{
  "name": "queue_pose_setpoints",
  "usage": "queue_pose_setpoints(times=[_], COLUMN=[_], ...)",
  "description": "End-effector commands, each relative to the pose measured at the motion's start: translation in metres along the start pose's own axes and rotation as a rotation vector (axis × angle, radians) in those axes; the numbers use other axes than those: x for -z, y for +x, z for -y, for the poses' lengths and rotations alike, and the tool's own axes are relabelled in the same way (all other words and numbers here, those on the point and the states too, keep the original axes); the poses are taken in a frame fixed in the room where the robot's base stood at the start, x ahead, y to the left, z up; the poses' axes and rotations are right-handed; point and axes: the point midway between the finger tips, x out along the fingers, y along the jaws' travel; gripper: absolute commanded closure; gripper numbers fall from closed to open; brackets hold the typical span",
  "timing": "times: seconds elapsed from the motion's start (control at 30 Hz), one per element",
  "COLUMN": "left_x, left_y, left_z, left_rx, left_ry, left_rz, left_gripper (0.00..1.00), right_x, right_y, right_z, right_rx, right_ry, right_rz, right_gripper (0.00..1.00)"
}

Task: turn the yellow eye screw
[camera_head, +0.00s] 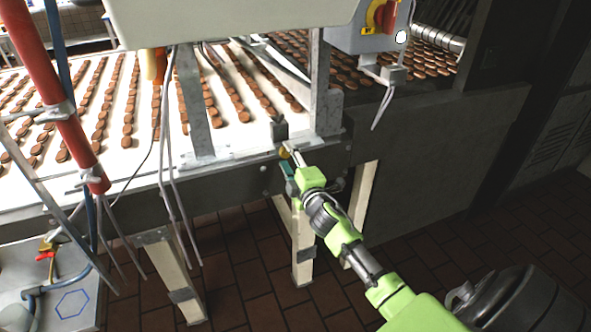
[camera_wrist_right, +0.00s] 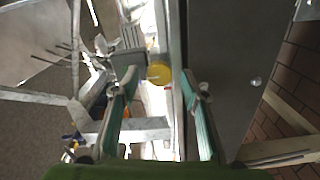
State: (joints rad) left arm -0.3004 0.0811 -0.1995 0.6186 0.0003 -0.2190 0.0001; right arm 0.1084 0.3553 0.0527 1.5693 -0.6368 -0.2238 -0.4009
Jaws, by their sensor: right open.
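The yellow eye screw (camera_head: 284,154) sits at the edge of the conveyor frame, near the foot of a metal upright. In the right wrist view it shows as a yellow round piece (camera_wrist_right: 158,73) beside a grey block. My right gripper (camera_head: 290,163) is at the conveyor edge, right by the screw and partly covering it. In the wrist view its two teal fingers (camera_wrist_right: 160,77) are spread, with the yellow piece between their tips. I cannot tell whether either finger touches it. My left gripper is not in view.
The white conveyor belt (camera_head: 226,128) carries rows of brown biscuits. A metal upright (camera_head: 318,85) and a grey bracket (camera_head: 280,130) stand close to the screw. A grey box with a red and yellow switch (camera_head: 381,17) hangs above right. A red pole (camera_head: 50,80) stands at left.

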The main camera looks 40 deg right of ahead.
Motion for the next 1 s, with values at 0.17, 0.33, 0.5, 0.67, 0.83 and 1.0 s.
queue_pose_setpoints(times=[0.17, 0.33, 0.5, 0.67, 0.83, 1.0], left_x=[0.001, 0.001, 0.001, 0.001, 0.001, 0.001], left_y=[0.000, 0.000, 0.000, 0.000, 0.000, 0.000], left_z=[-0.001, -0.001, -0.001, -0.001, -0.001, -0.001], left_rx=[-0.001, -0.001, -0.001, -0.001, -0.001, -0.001], left_ry=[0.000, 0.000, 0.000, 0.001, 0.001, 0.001], left_rz=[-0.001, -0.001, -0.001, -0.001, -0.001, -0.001], left_gripper=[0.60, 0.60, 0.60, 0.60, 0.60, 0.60], right_x=[0.000, 0.000, 0.000, 0.001, 0.000, 0.000], right_y=[-0.038, -0.073, -0.096, -0.104, -0.105, -0.105], right_z=[0.002, 0.002, 0.001, 0.000, 0.000, 0.000], right_rx=[0.003, 0.004, 0.001, 0.000, 0.000, 0.000], right_ry=[0.000, 0.001, 0.000, 0.000, 0.000, 0.000], right_rz=[-0.002, -0.001, -0.001, -0.001, -0.001, -0.001], right_gripper=[0.59, 0.59, 0.59, 0.59, 0.59, 0.59])
